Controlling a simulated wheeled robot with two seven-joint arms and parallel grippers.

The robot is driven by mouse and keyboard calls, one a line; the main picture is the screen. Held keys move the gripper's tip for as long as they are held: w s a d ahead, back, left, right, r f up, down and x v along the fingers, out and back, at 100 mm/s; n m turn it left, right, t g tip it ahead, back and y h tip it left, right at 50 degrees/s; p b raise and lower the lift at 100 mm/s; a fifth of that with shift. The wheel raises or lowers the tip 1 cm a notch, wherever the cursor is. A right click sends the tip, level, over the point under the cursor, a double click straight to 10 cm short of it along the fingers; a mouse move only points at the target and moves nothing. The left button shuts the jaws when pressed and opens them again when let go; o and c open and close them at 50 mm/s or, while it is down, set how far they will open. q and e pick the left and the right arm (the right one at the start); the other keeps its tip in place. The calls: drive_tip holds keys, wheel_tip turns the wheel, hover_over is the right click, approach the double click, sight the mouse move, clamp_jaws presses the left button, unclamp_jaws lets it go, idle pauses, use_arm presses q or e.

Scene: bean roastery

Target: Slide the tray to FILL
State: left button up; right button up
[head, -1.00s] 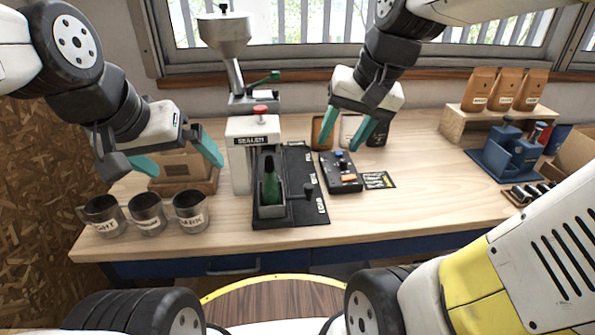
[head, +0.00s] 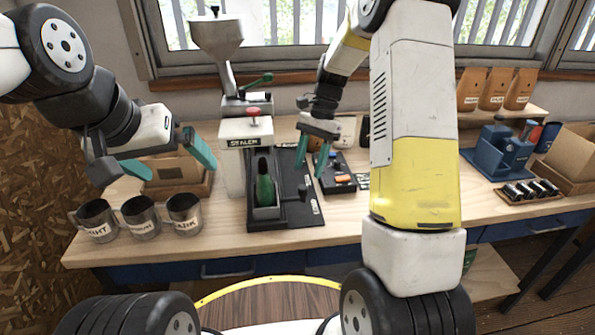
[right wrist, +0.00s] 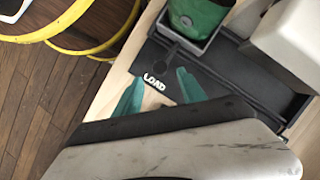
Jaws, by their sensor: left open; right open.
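The dark tray (head: 265,213) holds a green bag (head: 265,188) upright at the near end of a black track (head: 305,211), in front of the sealer (head: 246,150). A small handle with a dark knob (head: 302,190) sticks out on the tray's right side. My right gripper (head: 311,164) is open and empty above the track, just beyond the knob in the picture. In the right wrist view, the tray (right wrist: 187,43) and the LOAD label (right wrist: 154,81) show past its open fingers. My left gripper (head: 172,163) is open and empty above the mugs.
Several labelled metal mugs (head: 141,218) stand left of the track. A control box (head: 338,174) sits to its right. A blue machine (head: 500,150) and orange bags (head: 496,90) are further right. My right arm hides part of the table right of the box.

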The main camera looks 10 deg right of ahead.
sight(303, 186)
drive_tip(key=x, duration=0.6)
clamp_jaws()
idle(1.3)
